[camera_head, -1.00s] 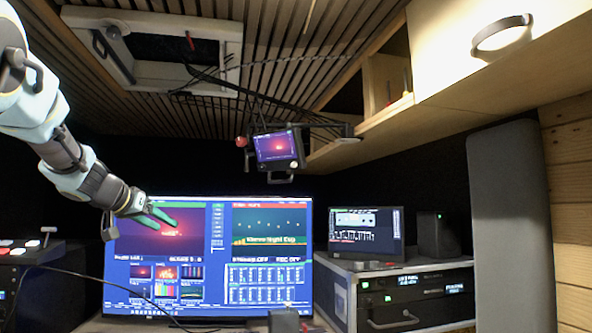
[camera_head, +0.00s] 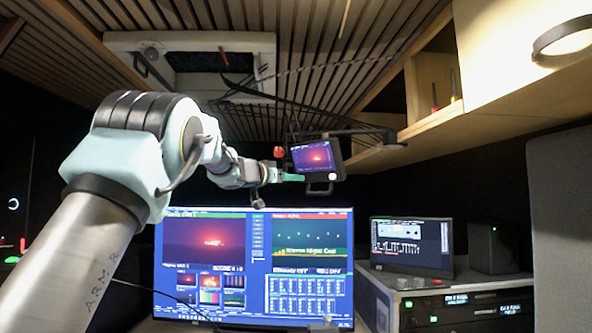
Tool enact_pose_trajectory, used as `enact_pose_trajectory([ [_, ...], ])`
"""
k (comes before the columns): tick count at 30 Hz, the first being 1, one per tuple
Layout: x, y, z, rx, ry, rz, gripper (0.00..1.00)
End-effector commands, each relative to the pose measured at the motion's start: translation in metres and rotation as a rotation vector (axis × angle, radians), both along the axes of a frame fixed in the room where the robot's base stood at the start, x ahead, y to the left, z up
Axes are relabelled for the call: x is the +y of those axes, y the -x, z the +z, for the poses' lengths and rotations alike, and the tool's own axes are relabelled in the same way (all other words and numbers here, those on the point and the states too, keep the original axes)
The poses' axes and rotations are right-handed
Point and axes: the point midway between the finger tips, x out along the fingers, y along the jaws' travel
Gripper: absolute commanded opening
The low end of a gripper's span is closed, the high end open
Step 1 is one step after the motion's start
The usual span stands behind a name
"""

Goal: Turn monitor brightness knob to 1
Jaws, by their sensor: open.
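A small monitor (camera_head: 317,156) hangs from an arm under the ceiling, its lit screen showing a red glow on purple. A red knob-like part (camera_head: 279,151) sits at its upper left; any scale or number on it is too small to read. My gripper (camera_head: 293,178) has green fingers and is at the lower left edge of the small monitor, below the red part. It is open and holds nothing that I can see. I cannot tell whether the fingertips touch the monitor or lie in front of or behind it.
A large lit monitor (camera_head: 254,262) stands below my arm. A smaller screen (camera_head: 411,247) and a dark speaker (camera_head: 494,248) stand on a rack case (camera_head: 393,280) at the right. Wooden cabinets (camera_head: 520,60) hang at the upper right. Cables hang behind the small monitor.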

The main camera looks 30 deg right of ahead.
Motion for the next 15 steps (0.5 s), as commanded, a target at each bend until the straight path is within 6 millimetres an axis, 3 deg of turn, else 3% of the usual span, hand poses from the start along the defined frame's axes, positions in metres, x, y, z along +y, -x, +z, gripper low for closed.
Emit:
enact_pose_trajectory([
  [6,-0.02,-0.008,0.002,-0.001,0.0,-0.001,0.57],
  [15,-0.024,-0.009,-0.001,0.0,0.0,-0.001,0.57],
])
